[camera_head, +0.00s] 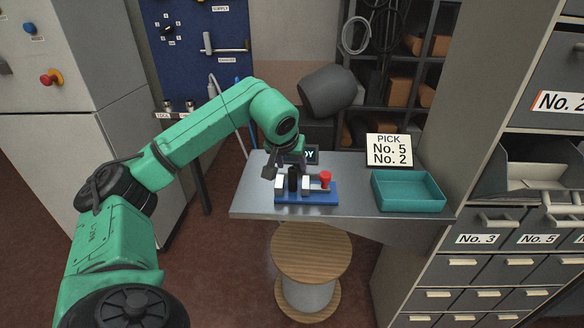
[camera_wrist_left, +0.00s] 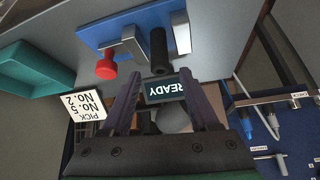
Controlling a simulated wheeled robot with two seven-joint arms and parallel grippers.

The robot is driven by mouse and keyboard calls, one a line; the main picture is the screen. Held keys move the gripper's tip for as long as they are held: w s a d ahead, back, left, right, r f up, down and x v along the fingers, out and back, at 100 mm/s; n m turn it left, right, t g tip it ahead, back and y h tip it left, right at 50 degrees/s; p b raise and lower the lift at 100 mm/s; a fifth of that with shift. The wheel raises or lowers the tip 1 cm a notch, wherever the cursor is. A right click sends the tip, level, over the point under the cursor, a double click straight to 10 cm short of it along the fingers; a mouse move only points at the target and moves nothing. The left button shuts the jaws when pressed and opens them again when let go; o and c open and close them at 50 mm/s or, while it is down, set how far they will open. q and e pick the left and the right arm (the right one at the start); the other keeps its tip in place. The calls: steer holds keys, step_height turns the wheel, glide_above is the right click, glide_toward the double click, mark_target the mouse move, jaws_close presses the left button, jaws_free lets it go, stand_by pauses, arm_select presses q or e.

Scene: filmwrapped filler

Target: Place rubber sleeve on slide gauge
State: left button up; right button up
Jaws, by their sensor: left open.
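The slide gauge has a blue base (camera_head: 322,198) on the metal table, with upright metal blocks and a red knob (camera_head: 325,179) at its right. It also shows in the left wrist view (camera_wrist_left: 110,24). The black rubber sleeve (camera_head: 293,181) stands upright on the gauge between two metal blocks; it also shows in the wrist view (camera_wrist_left: 158,47). I cannot tell whether the blocks touch it. My left gripper (camera_head: 284,168) is just above the gauge. In the wrist view it is open (camera_wrist_left: 161,90), its fingers apart and empty, with the sleeve beyond the tips. My right gripper is not in view.
A READY display (camera_head: 312,155) stands behind the gauge. A teal tray (camera_head: 410,206) and a sign reading PICK No. 5 No. 2 (camera_head: 388,149) are at the table's right. Drawer cabinets (camera_head: 480,265) stand to the right.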

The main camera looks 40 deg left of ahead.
arm_select(q)
steer(key=v, duration=1)
steer(key=shift+d, duration=0.1)
